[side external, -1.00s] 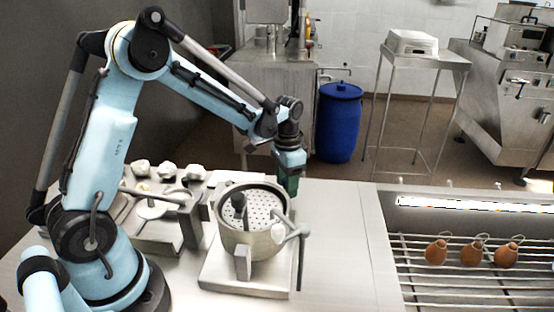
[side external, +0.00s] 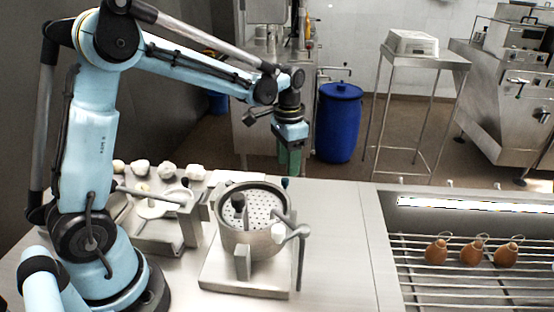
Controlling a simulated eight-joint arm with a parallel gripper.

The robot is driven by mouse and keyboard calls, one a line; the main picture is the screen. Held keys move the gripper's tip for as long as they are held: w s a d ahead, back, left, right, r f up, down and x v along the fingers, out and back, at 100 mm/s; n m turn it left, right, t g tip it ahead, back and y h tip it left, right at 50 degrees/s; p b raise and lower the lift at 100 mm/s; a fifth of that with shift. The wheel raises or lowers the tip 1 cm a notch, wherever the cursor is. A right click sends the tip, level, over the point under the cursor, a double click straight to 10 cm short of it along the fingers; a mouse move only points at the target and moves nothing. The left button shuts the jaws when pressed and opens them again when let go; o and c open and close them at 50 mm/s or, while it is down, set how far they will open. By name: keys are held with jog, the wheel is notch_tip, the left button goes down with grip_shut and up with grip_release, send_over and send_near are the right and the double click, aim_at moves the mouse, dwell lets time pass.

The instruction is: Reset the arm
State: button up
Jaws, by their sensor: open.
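My gripper (side external: 289,164) hangs from the end of my blue arm, pointing down, above the back edge of the steel table. It is behind and to the right of the perforated basket pot, apart from it. The jaws are open and nothing shows between them. The metal pot (side external: 251,241) with a perforated plate inside (side external: 262,212) stands on a flat base (side external: 222,271).
Several pale lumps (side external: 168,170) sit along the back left beside a small steel stand (side external: 190,222) with a dish. A wire rack (side external: 430,275) at right holds 3 brown, pear-shaped items (side external: 472,252). The steel tabletop (side external: 345,235) between pot and rack is clear.

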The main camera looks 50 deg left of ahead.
jog(key=shift+r, duration=0.15)
jog(key=s+d+r+n+t, duration=0.1)
jog(key=s+t, duration=0.1)
jog(key=s, duration=0.2)
jog(key=s+d+r+t, duration=0.2)
jog(key=s, duration=0.2)
jog(key=s+d+r+n+t, duration=0.1)
jog(key=s+d+r+t, duration=0.1)
jog(key=s, duration=0.2)
jog(key=shift+s+d+r+n, duration=0.1)
jog(key=shift+s+n, duration=0.05)
jog(key=shift+n, duration=0.15)
jog(key=shift+s+d+f+t, duration=0.2)
jog(key=shift+s+f+t, duration=0.05)
jog(key=shift+s+t, duration=0.35)
